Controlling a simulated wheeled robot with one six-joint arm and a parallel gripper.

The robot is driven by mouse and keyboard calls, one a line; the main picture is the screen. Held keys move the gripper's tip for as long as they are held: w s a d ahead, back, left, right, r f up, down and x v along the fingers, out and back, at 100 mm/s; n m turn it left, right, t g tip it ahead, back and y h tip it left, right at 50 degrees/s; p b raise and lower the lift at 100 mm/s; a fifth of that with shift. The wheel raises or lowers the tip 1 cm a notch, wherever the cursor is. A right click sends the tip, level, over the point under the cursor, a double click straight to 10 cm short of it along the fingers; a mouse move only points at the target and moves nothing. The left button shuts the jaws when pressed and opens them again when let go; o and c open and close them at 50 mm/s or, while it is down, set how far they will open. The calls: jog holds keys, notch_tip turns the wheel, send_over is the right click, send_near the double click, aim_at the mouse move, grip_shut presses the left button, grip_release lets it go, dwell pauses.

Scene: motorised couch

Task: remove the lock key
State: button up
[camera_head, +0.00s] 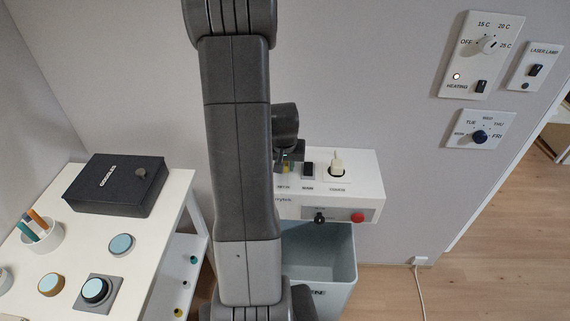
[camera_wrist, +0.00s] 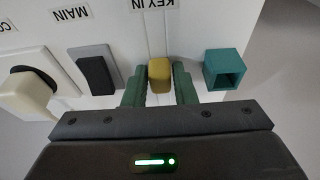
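The lock key is a small yellow block (camera_wrist: 160,75) at the panel label "KEY IN" in the wrist view. My gripper (camera_wrist: 160,84) has its two green fingers on either side of the key, close against it, and looks shut on it. The key still stands at the panel; its inner end is hidden. In the head view the white control box (camera_head: 358,171) is on the wall, and a bit of the yellow key (camera_head: 286,168) shows beside my arm, which hides my fingers.
A teal square holder (camera_wrist: 224,69) is right of the key; a dark switch (camera_wrist: 94,70) and a white plug (camera_wrist: 28,92) are left. A red button (camera_head: 358,217) is on the box front. A grey bin (camera_head: 335,255) stands below. A white table (camera_head: 176,190) is at left.

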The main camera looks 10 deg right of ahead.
grip_shut()
jog(key=shift+r, duration=0.25)
jog(key=shift+r+p, duration=1.65)
jog(key=shift+r, duration=0.6)
jog(key=shift+r, duration=0.1)
notch_tip(320, 180, up, 7)
jog(key=p, duration=0.4)
